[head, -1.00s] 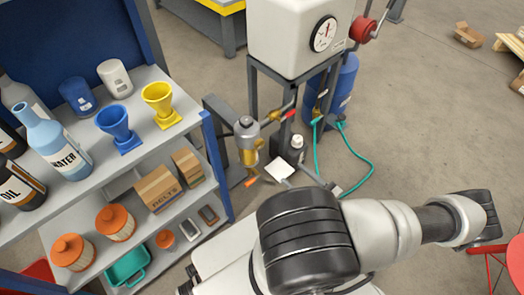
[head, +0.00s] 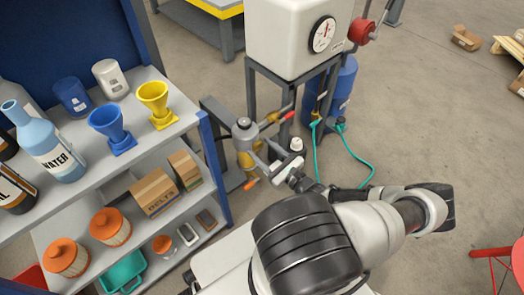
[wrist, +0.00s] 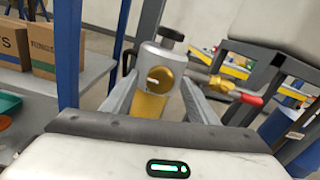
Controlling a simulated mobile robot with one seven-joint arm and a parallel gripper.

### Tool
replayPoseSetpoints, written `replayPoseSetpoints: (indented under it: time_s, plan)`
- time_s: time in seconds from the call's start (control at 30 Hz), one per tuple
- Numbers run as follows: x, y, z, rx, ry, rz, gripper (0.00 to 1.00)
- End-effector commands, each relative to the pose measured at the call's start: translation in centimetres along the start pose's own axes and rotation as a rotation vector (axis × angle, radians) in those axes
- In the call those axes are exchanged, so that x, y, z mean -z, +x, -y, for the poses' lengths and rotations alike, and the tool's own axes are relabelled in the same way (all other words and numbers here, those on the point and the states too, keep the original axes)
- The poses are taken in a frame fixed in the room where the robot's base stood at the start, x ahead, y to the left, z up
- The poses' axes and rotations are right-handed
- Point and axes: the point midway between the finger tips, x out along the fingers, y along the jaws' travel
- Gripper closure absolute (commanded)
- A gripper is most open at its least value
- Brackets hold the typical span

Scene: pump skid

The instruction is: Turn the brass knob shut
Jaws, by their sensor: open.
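The brass knob (wrist: 172,80) is a round gold disc with a short white mark, lying nearly level, on the front of a grey unit head (wrist: 152,58). The unit has a black cap on top and a yellow body below; it also shows in the head view (head: 245,132), left of my gripper (head: 266,160). In the wrist view my gripper (wrist: 160,80) is open, one finger on each side of the knob. I cannot tell if either finger touches it. In the head view I cannot make out the knob.
A brass valve with a red handle (wrist: 248,98) sits just right of the unit. The shelf rack (head: 212,165) with bottles, funnels and boxes stands close on the left. The white tank (head: 290,38) on its stand is behind. A teal hose (head: 345,170) lies on the floor.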

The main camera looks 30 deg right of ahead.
Motion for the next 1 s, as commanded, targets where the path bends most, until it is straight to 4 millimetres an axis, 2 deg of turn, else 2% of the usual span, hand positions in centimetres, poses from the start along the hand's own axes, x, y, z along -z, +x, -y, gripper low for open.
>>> replayPoseSetpoints:
  time_s: [0.3, 0.5, 0.57, 0.83, 1.0]
  plan:
    - [-0.03, 0.29, 0.03, 0.000, 0.000, 0.000, 0.47]
    - [-0.02, 0.27, 0.02, 0.000, 0.000, 0.000, 0.80]
    - [-0.02, 0.26, 0.02, 0.000, 0.000, 0.000, 0.88]
    - [-0.05, 0.25, 0.00, -0.001, 0.028, -0.001, 0.88]
    - [-0.13, 0.27, 0.00, -0.002, 0.104, 0.000, 0.88]
